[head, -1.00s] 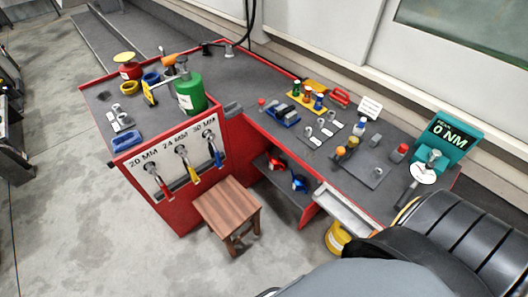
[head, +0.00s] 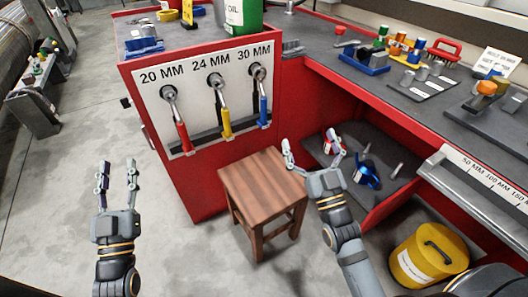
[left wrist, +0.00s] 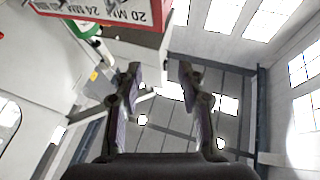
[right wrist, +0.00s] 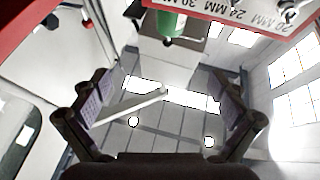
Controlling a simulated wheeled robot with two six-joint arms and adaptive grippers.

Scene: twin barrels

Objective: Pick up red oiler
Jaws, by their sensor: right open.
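The red oiler (head: 327,147) appears to be the small red and light-coloured item on the lower shelf under the bench, partly hidden by a finger of my right gripper. My right gripper (head: 310,145) is open and empty, in front of the shelf opening and above the stool's right side. Its fingers also show apart in the right wrist view (right wrist: 168,85). My left gripper (head: 116,168) is open and empty over the floor, left of the red cabinet, far from the oiler. It shows open in the left wrist view (left wrist: 160,72). Neither wrist view clearly shows the oiler.
A blue oiler-like item (head: 368,176) stands right of the red one on the shelf (head: 395,147). A wooden stool (head: 262,180) stands before the cabinet. A yellow bucket (head: 428,255) is under the bench at right. Wrenches (head: 222,105) hang on the cabinet's front panel.

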